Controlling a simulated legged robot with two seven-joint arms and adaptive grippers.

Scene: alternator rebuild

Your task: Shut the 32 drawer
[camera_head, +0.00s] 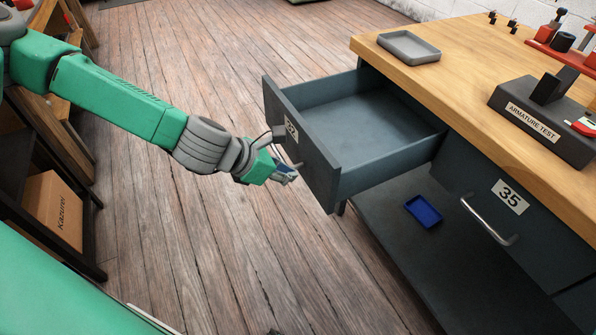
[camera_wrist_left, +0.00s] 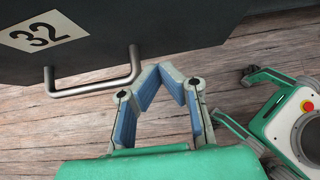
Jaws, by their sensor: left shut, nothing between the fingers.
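The 32 drawer (camera_head: 322,157) is dark grey, empty inside and pulled well out of the workbench in the head view. Its front also shows in the left wrist view (camera_wrist_left: 200,25), with the label "32" (camera_wrist_left: 42,33) and a metal bar handle (camera_wrist_left: 98,86). My left gripper (camera_head: 291,177) is shut and empty, close in front of the drawer front by the handle. In the left wrist view its blue-padded fingers (camera_wrist_left: 170,72) meet just right of the handle's end. I cannot tell whether they touch the drawer. My right gripper is not in view.
The wooden bench top (camera_head: 460,75) carries a grey tray (camera_head: 409,47) and an armature test block (camera_head: 545,118). The 35 drawer (camera_head: 480,190) is closed. A blue tray (camera_head: 423,211) lies on the lower shelf. A box (camera_head: 52,207) sits on a rack at left. The wooden floor between is clear.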

